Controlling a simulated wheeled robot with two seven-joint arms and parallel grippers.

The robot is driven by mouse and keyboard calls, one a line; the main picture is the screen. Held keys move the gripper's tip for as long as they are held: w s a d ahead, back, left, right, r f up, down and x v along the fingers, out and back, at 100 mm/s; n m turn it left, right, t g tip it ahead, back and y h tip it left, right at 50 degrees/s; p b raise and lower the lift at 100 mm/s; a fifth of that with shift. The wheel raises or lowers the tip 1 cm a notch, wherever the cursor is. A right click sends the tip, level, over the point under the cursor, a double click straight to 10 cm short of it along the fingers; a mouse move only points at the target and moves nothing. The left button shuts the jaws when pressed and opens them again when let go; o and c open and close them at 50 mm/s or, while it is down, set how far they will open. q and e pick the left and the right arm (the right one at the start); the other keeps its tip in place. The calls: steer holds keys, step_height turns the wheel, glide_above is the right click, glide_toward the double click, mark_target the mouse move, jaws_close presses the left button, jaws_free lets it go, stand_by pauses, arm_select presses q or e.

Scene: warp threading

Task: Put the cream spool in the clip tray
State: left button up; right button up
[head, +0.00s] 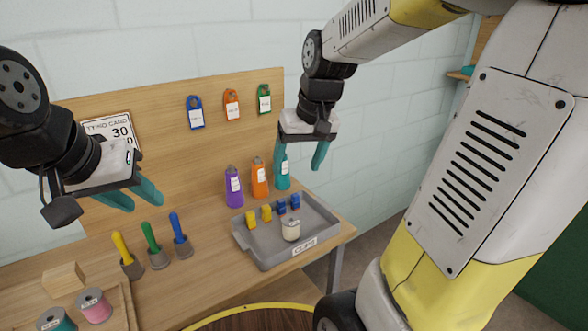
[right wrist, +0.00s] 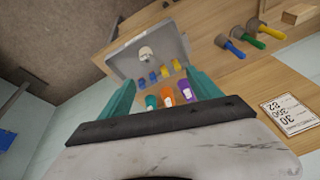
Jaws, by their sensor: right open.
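The cream spool (head: 291,229) stands in the grey clip tray (head: 262,254), near its front side. It also shows in the right wrist view (right wrist: 146,54), inside the tray (right wrist: 122,62). Several yellow clips (head: 266,212) and blue clips (head: 295,201) sit in a row behind the spool. My right gripper (head: 302,160) is open and empty, raised above and behind the tray, apart from the spool. My left gripper (head: 137,198) is at the left above the table, with its teal fingers apart and nothing seen between them.
Purple, orange and teal bottles (head: 259,178) stand behind the tray. Tools with yellow, green and blue handles (head: 151,237) stand in holders at left. Pink (head: 94,306) and teal spools sit at the front left beside a wooden block (head: 63,280). Tags hang on the back board.

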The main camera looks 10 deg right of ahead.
steer(key=s+a+r+t, duration=0.1)
steer(key=s+r+t, duration=0.1)
steer(key=s, duration=0.9)
steer(key=shift+s+r+t+y, duration=0.3)
steer(key=shift+s+r+t, duration=0.1)
steer(key=shift+r, duration=0.5)
